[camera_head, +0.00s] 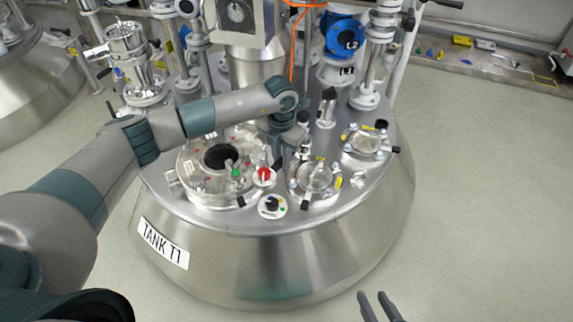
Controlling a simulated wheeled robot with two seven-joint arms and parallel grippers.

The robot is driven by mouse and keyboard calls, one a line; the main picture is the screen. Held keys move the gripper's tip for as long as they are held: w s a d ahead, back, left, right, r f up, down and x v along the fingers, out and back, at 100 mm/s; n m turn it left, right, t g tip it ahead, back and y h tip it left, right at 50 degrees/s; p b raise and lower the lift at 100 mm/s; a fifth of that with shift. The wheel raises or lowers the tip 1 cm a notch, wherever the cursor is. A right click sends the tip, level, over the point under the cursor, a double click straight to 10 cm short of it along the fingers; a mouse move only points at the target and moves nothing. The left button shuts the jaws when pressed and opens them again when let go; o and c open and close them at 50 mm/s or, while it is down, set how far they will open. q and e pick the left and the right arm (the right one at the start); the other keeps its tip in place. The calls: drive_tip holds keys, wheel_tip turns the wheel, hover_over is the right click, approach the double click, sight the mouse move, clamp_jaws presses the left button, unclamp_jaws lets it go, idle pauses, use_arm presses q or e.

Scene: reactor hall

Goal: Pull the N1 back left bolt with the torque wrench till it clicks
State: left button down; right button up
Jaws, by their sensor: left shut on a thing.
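My left arm reaches in from the left over the tank lid, and its gripper (290,138) is shut on the torque wrench. The wrench is mostly hidden by the gripper; a dark end (303,117) shows beside the wrist. The gripper is just behind a small round glass-topped flange (314,179) with bolts around it. A similar flange (366,144) lies to the right. I cannot read which is N1, and the back left bolt is hidden or too small to tell. My right gripper (378,306) is open and empty at the bottom edge, in front of the tank.
The tank (300,262) labelled TANK T1 fills the middle. A large manway (190,180), a red knob (264,174) and a black dial (271,206) are on its lid. Pipes and a blue L2 fitting (344,34) stand behind. The floor at right is clear.

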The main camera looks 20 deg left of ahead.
use_arm(q)
drive_tip(key=shift+w+a+m+b, duration=0.2)
drive_tip(key=shift+a+m+b, duration=0.15)
drive_tip(key=shift+a+m, duration=0.25)
use_arm(e)
drive_tip(key=shift+w+a+r+t+y, duration=0.15)
drive_tip(key=shift+w+a+r+t, duration=0.15)
drive_tip(key=shift+w+r+t, duration=0.25)
drive_tip(key=shift+w+a+r+t+y, duration=0.15)
drive_tip(key=shift+w+a+r+t, duration=0.15)
drive_tip(key=shift+r, duration=0.35)
use_arm(q)
drive_tip(key=shift+d, duration=0.15)
use_arm(e)
drive_tip(key=shift+d, duration=0.1)
